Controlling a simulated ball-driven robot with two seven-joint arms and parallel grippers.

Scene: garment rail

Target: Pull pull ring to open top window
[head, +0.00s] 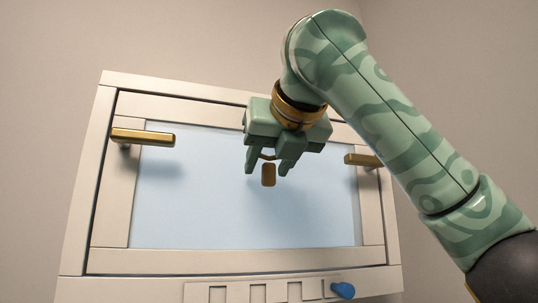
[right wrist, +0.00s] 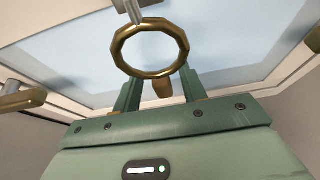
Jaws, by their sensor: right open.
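The top window (head: 200,200) has a pale frame and a light blue pane. Its sash looks flush in the outer frame. My right gripper (head: 268,170) is open at the upper middle of the pane, fingers pointing down in the head view. A brown-gold tab (head: 268,176) shows between its fingertips, with a thin brass piece above it. In the right wrist view, the brass pull ring (right wrist: 151,73) overlaps the ends of the fingers, and the brown tab (right wrist: 162,89) shows between them. I cannot tell whether the fingers touch the ring. My left gripper is out of view.
Brass handles stick out at the left (head: 143,137) and right (head: 362,160) of the sash, the right one close to my arm. A slotted panel (head: 235,293) with a blue knob (head: 343,290) is below. The pane's left half is free.

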